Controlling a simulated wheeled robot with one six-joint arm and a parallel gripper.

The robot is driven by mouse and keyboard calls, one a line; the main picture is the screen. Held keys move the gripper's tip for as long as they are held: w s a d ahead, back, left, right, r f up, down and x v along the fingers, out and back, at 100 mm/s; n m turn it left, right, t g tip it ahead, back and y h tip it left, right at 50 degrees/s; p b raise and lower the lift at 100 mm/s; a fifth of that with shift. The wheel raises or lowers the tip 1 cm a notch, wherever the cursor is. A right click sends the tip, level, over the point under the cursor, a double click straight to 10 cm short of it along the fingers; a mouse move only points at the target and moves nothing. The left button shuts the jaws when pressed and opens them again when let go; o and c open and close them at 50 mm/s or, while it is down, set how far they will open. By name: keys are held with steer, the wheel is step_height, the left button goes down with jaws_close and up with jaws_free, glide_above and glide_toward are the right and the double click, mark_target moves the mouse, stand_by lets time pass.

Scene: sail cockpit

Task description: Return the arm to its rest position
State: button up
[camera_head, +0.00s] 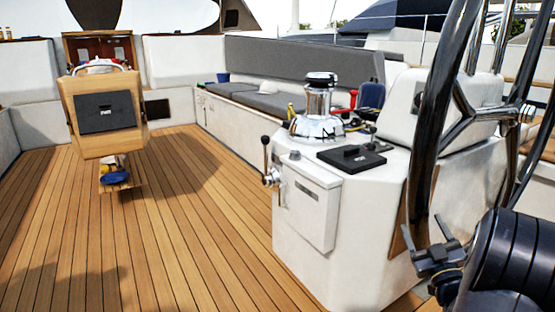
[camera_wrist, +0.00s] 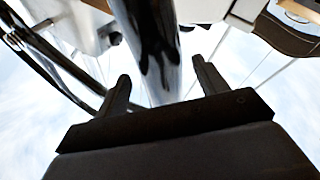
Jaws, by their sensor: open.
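My gripper (camera_head: 438,257) is at the lower right of the head view, at the end of my dark arm, close to the steering wheel's rim (camera_head: 433,125). In the wrist view my gripper (camera_wrist: 160,85) has its two dark fingers spread apart. The shiny dark tube of the wheel (camera_wrist: 150,40) shows beyond and between the fingers. I cannot tell whether the fingers touch it. Nothing is seen held in the fingers.
A white console (camera_head: 340,220) stands left of the wheel, with a chrome winch (camera_head: 319,105), a black handled plate (camera_head: 351,158) and a lever (camera_head: 266,160). A wooden pedestal table (camera_head: 103,110) stands at left. The teak deck (camera_head: 180,230) between is clear.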

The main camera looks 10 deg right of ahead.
mark_target(415, 210)
steer(key=b+x, duration=0.1)
steer(key=x, duration=0.4)
steer(key=shift+w, duration=0.35)
steer(key=shift+r+p, duration=0.35)
steer(key=shift+r, duration=0.15)
steer(key=shift+a, duration=0.1)
steer(key=shift+f, duration=0.1)
